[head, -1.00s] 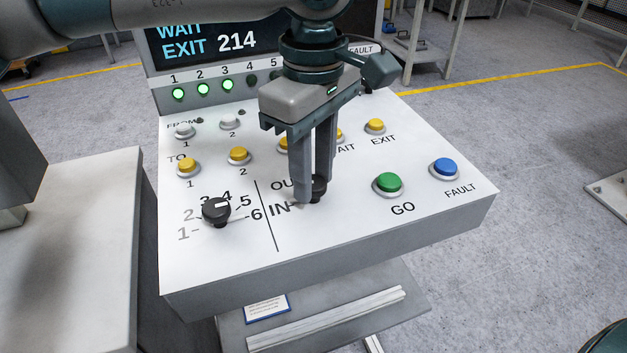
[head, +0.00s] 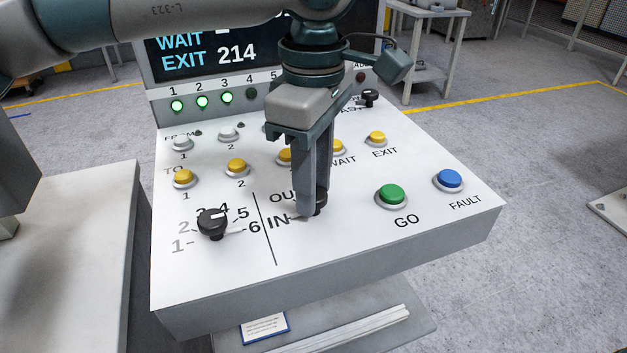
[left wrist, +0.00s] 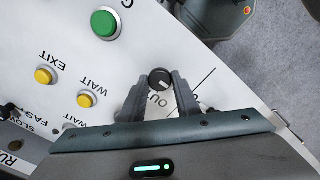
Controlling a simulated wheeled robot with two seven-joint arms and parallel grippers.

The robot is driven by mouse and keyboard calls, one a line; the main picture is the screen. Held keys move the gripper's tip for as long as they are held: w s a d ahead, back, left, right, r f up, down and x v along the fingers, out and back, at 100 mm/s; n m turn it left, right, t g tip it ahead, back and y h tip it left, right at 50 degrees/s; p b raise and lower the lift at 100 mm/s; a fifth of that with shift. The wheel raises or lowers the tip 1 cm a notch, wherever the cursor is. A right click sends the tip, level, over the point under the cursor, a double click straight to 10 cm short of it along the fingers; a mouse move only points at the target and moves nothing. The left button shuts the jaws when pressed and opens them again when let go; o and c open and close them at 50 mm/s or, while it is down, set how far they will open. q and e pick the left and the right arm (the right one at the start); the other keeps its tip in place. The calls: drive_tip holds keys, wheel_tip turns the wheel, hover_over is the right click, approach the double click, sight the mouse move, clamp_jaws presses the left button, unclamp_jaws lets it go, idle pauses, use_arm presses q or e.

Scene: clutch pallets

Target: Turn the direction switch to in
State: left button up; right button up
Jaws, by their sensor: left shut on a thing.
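The direction switch is a small black round knob (head: 321,205) beside the OUT and IN labels on the white sloping panel (head: 340,240). My left gripper (head: 312,208) points down over it, its fingers shut on the knob and hiding much of it in the head view. In the left wrist view the knob (left wrist: 160,77) sits between the two fingertips (left wrist: 159,86). A white mark on the knob faces the label side; fingers partly cover the labels, so I cannot tell exactly which word it points at. My right gripper is not in view.
Left of the switch is a black numbered selector knob (head: 212,222). Yellow buttons stand behind, and a green GO button (head: 391,196) and blue FAULT button (head: 449,180) to the right. A display (head: 210,50) reads EXIT 214. The panel's front strip is clear.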

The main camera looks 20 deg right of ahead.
use_arm(q)
drive_tip(key=o, duration=1)
drive_tip(key=shift+o, duration=0.2)
drive_tip(key=shift+r, duration=0.15)
wheel_tip(320, 180, up, 17)
drive_tip(key=shift+p, duration=0.35)
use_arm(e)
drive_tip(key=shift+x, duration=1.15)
use_arm(q)
drive_tip(key=shift+r, duration=0.1)
